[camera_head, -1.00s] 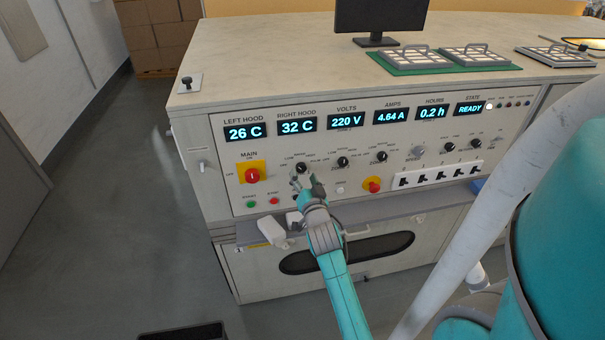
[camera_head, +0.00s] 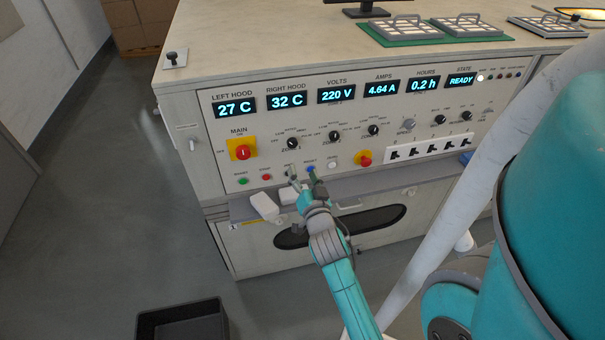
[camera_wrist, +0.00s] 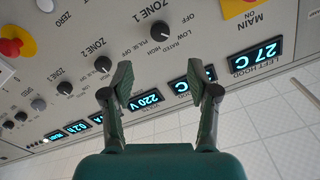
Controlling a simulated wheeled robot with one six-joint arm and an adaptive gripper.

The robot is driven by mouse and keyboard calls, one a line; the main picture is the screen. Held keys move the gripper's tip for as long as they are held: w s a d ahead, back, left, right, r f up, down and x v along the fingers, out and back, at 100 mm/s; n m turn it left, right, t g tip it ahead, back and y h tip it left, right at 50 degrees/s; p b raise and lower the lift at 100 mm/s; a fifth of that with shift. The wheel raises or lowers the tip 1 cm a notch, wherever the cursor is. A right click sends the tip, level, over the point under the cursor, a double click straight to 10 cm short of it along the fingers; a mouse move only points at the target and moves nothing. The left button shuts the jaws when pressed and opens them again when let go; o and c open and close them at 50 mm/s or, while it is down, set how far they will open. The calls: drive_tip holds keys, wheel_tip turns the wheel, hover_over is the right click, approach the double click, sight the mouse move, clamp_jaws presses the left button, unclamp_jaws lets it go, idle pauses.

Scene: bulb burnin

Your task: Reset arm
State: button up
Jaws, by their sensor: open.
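My gripper (camera_head: 302,178) is open and empty in the head view, in front of the panel's lower left part. Its fingers are near the blue RESET button (camera_head: 310,169), below the ZONE 1 knob (camera_head: 292,143); contact cannot be told. In the wrist view, the open gripper (camera_wrist: 160,82) shows with nothing between its fingers. The control panel (camera_head: 215,152) appears upside down there, with the ZONE 1 knob (camera_wrist: 160,30) ahead of the fingers. The displays read 27 C left hood, 32 C right hood, 220 V, 4.64 A, 0.2 h and READY.
A grey ledge (camera_head: 365,190) juts out below the panel, with a white block (camera_head: 265,206) at its left end. A yellow-backed red MAIN switch (camera_head: 242,152) and a red knob (camera_head: 364,159) flank the gripper. A black bin (camera_head: 183,322) stands on the floor.

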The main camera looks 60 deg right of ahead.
idle(0.3)
drive_tip(key=s+a+f+n+t+y, duration=0.1)
drive_tip(key=s+a+f+n+y, duration=0.15)
drive_tip(key=a, duration=0.45)
drive_tip(key=s+a+f+n+t+y, duration=0.1)
drive_tip(key=s+a+f+n+y, duration=0.15)
drive_tip(key=a, duration=0.55)
drive_tip(key=s+a+f+n+t+y, duration=0.1)
drive_tip(key=a+f+n+y, duration=0.15)
drive_tip(key=a, duration=0.45)
drive_tip(key=s+a+r+n+y, duration=0.2)
drive_tip(key=s+a+n+y, duration=0.1)
drive_tip(key=s+a, duration=0.3)
drive_tip(key=s+a+r+n+y, duration=0.2)
drive_tip(key=s+a+n, duration=0.3)
drive_tip(key=s, duration=0.5)
drive_tip(key=shift+s+a+y, duration=0.3)
drive_tip(key=shift+a+y, duration=0.25)
drive_tip(key=shift+a, duration=0.65)
